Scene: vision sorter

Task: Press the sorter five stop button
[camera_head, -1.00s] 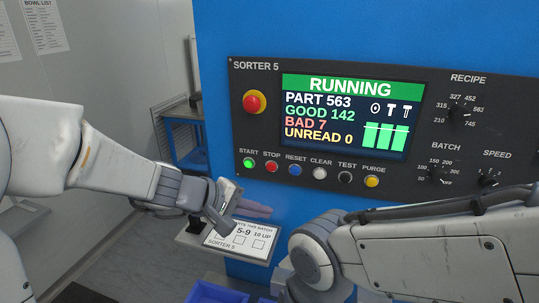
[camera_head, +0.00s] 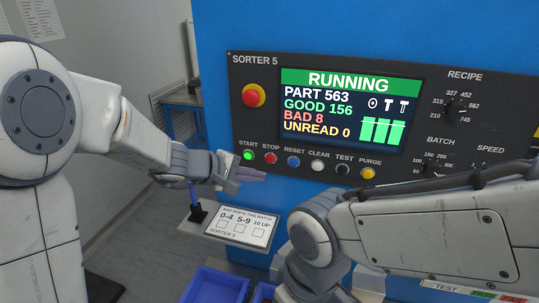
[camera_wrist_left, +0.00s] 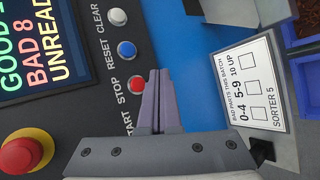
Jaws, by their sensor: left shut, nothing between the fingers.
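The sorter five panel (camera_head: 440,110) is on the blue machine. Its small red STOP button (camera_head: 270,158) sits in the row under the screen, between the green START button (camera_head: 248,155) and the blue RESET button (camera_head: 293,161). My left gripper (camera_head: 262,176) is shut and empty, its tips just below the STOP button in the head view. In the left wrist view the shut fingers (camera_wrist_left: 158,74) lie just right of the STOP button (camera_wrist_left: 137,85), which is uncovered. I cannot tell the gap to the panel. My right arm shows, but its gripper does not.
A large red mushroom button (camera_head: 253,96) on a yellow base sits above the row. The screen (camera_head: 350,110) reads RUNNING. A tally card (camera_head: 240,226) lies on a small shelf below my left gripper. Blue bins (camera_head: 218,285) stand lower down.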

